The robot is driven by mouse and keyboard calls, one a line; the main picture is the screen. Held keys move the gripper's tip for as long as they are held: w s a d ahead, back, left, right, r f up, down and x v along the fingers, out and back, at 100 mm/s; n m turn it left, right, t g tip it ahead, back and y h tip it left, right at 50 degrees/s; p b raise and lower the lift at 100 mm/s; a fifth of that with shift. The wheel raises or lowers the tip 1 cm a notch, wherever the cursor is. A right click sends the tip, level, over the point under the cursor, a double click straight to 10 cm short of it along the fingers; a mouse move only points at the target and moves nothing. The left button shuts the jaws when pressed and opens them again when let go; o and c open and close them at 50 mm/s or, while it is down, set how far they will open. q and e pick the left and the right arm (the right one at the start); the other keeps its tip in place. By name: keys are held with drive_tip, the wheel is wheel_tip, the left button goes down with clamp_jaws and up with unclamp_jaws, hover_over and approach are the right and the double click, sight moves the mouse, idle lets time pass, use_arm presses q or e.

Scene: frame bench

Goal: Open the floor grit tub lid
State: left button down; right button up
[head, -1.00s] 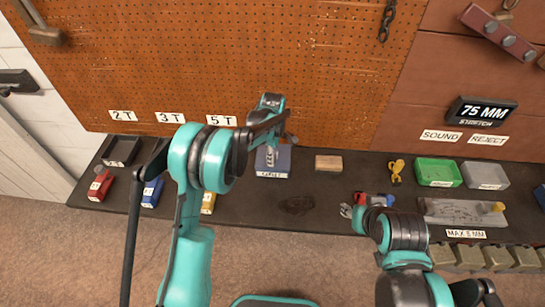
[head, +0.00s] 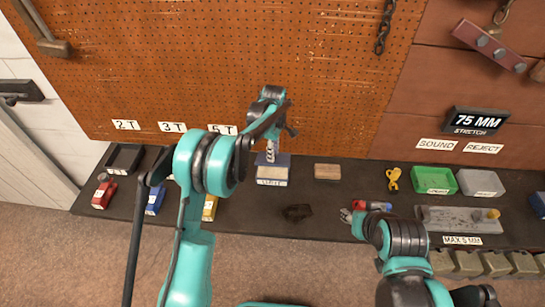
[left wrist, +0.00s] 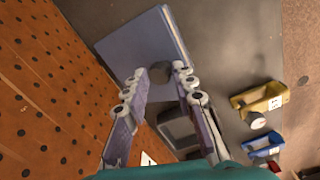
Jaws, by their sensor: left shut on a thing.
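The small grit tub (head: 272,182) stands on the dark bench below the pegboard, with a pale label on its front. Its blue lid part (head: 283,159) shows at the back, with a pale tan band in front of it. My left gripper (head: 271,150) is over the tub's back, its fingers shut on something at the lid. In the left wrist view a flat blue panel (left wrist: 145,42) lies beyond my left fingers (left wrist: 161,75), and a dark round spot shows between them. My right gripper (head: 346,214) is low at the bench's front; its jaws are too small to judge.
Yellow (head: 210,208), blue (head: 154,200) and red (head: 104,193) items stand left. A green tray (head: 440,180) and grey tray (head: 482,183) are right. The pegboard is close behind.

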use_arm(q)
drive_tip(key=shift+w+r, duration=0.2)
drive_tip(key=shift+w, duration=0.3)
drive_tip(key=shift+w+r, duration=0.15)
drive_tip(key=shift+w, duration=0.3)
drive_tip(key=shift+a, duration=0.1)
drive_tip(key=c, duration=1.3)
unclamp_jaws()
drive_tip(key=shift+w+f, duration=0.1)
drive_tip(key=shift+w, duration=0.05)
drive_tip(key=shift+w+f, duration=0.2)
drive_tip(key=shift+w, duration=0.2)
drive_tip(key=shift+s+r, duration=0.15)
drive_tip(key=shift+s, duration=0.05)
wheel_tip(320, 180, up, 10)
